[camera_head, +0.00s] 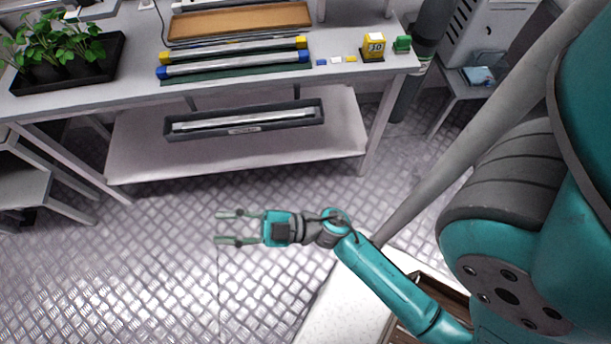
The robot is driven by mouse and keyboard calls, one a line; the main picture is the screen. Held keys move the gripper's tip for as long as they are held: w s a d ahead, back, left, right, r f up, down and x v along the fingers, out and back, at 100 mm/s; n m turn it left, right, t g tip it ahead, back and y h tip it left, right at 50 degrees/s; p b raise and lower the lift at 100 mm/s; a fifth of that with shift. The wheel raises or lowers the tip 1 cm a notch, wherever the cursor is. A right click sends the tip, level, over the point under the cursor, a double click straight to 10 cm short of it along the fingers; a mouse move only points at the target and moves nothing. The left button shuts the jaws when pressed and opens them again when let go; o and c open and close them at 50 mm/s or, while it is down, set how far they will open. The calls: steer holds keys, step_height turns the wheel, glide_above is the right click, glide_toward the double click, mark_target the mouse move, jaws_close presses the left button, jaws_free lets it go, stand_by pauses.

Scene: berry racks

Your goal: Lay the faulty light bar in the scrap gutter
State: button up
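Two light bars lie side by side on the bench top: one with yellow ends (232,52) behind, and one with blue ends (234,65) in front. I cannot tell from this view which is faulty. A long dark grey gutter (290,124) with a small label on its front wall rests on the lower shelf. A long pale strip (235,118) shows inside it; I cannot tell whether it is a bar or the gutter's floor. My gripper (222,227) is open and empty over the floor, in front of the bench, fingers pointing left.
A plant tray (68,72) stands at the bench's left. A cork-coloured tray (240,22) lies behind the bars. The lower shelf (140,160) has bare room around the gutter.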

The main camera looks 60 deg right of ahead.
steer(key=s+d+f+m+g+h, duration=0.1)
steer(key=s+d+m+h, duration=0.3)
steer(key=s, duration=0.6)
steer(key=s+d+f+m+g+h, duration=0.1)
steer(key=s+d+m+h, duration=0.3)
steer(key=s+m+h, duration=0.4)
steer(key=s+h, duration=0.1)
steer(key=s, duration=0.1)
steer(key=shift+s+d+f+g, duration=0.15)
steer(key=shift+s+g, duration=0.15)
